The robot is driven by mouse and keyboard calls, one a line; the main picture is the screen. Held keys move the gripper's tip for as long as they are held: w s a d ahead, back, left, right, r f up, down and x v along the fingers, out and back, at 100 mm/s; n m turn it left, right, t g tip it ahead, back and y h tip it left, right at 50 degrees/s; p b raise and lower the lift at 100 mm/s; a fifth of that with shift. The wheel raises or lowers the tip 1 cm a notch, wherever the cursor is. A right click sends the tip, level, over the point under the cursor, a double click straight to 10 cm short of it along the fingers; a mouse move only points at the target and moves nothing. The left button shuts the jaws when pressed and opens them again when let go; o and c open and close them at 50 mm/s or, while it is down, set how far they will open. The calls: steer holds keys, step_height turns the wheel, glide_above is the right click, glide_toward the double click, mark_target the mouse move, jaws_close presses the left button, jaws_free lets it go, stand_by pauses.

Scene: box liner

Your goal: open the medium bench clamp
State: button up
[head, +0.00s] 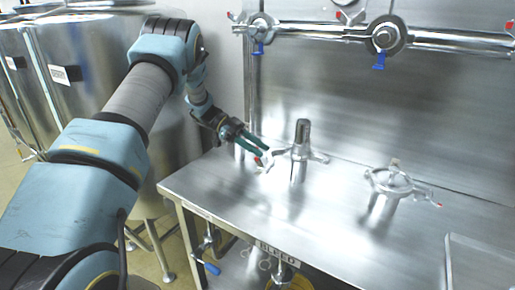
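A steel clamp with a tall post in its middle (299,151) stands on the bench right of my gripper. A second, ring-shaped clamp (390,183) stands on the bench further right, with a red-tipped handle at its right. I cannot tell by size which one is the medium clamp. My gripper (264,152) has dark teal fingers spread slightly apart, with nothing seen between them. It is just left of the tall-post clamp, by a red-tipped handle (259,161). The fingers partly cover a steel part behind them, and I cannot tell whether they touch the handle.
The steel bench (335,215) is clear between and in front of the clamps. A pipe (320,35) with blue-handled and red-handled fittings runs along the back wall. A tray (480,262) lies at the front right. Large steel tanks (85,50) stand at the left.

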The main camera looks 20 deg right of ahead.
steer(key=b+v, duration=0.3)
steer(key=v, duration=0.8)
steer(key=shift+b, duration=0.35)
steer(key=shift+s+r, duration=0.1)
